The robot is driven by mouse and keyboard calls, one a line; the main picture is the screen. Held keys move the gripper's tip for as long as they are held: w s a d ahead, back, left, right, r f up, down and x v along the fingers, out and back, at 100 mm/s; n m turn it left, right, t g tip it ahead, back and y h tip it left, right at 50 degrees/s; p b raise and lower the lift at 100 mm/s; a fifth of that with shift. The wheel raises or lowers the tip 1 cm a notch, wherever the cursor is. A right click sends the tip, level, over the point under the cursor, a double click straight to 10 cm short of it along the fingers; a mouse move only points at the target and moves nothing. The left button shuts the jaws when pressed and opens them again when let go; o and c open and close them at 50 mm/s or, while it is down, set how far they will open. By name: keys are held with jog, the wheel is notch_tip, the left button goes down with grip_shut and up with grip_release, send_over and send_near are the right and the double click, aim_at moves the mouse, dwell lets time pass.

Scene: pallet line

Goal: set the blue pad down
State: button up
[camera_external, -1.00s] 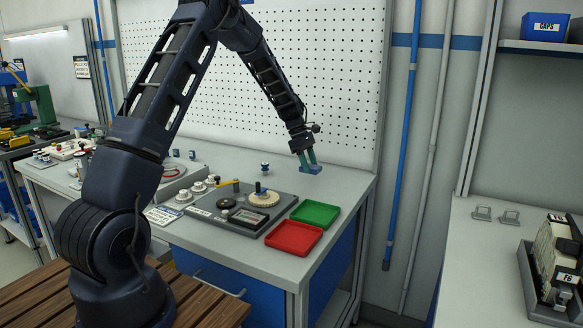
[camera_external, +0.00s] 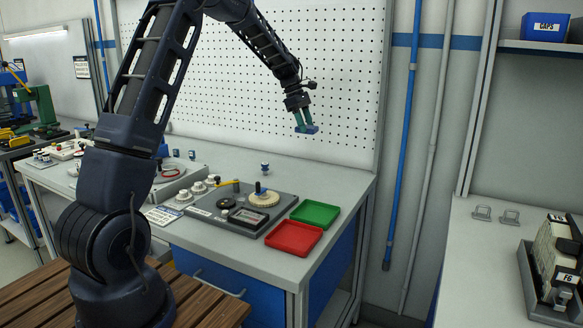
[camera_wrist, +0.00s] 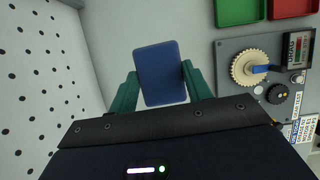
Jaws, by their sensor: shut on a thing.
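The blue pad (camera_wrist: 161,72) is held between the two green fingers of my gripper (camera_wrist: 161,92), which is shut on it. In the external view my gripper (camera_external: 303,122) and the blue pad (camera_external: 306,130) are up in the air in front of the pegboard, clear above the back of the grey bench (camera_external: 335,178). In the wrist view the pad shows as a flat rectangle with rounded corners, and bare bench surface shows around it.
A green tray (camera_external: 315,213) and a red tray (camera_external: 293,238) lie at the bench's right side. A grey fixture plate (camera_external: 283,200) with a cream gear (camera_external: 257,196) is left of them. A small blue-topped knob (camera_external: 265,167) stands behind. The bench's back right is clear.

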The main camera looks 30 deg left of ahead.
jog(key=w+a+n+t, duration=0.15)
jog(key=a+n, duration=0.25)
jog(key=a, duration=1.4)
jog(key=n+t+y, duration=0.1)
jog(key=n+t, duration=0.1)
jog(key=n, duration=0.3)
send_over(225, 165)
jog(key=s+a, duration=0.1)
jog(key=shift+g, duration=0.25)
notch_tip(225, 165, down, 20)
jog(key=shift+r, duration=0.1)
jog(key=o, duration=1)
jog(key=shift+a, duration=0.1)
jog(key=shift+c, duration=0.2)
